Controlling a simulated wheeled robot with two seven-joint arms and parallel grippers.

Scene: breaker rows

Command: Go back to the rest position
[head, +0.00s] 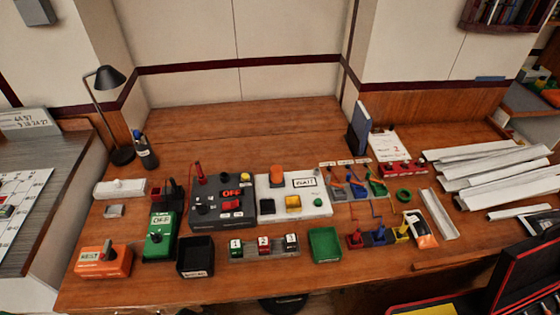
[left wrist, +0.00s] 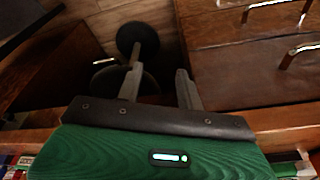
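My left gripper (left wrist: 158,82) shows in the left wrist view, with its two grey fingers apart and nothing between them. It points down past the wooden furniture toward the floor. Neither gripper shows in the head view. My right gripper is in neither view. The wooden desk (head: 230,125) fills the middle of the head view, and no arm reaches over it.
The desk holds an orange box (head: 118,262), a green OFF pedal (head: 157,240), a black switch box (head: 222,213), a white WAIT panel (head: 270,206) and a green tray (head: 325,244). White strips (head: 490,165) lie at right. Drawers (left wrist: 250,60) stand beside my left gripper.

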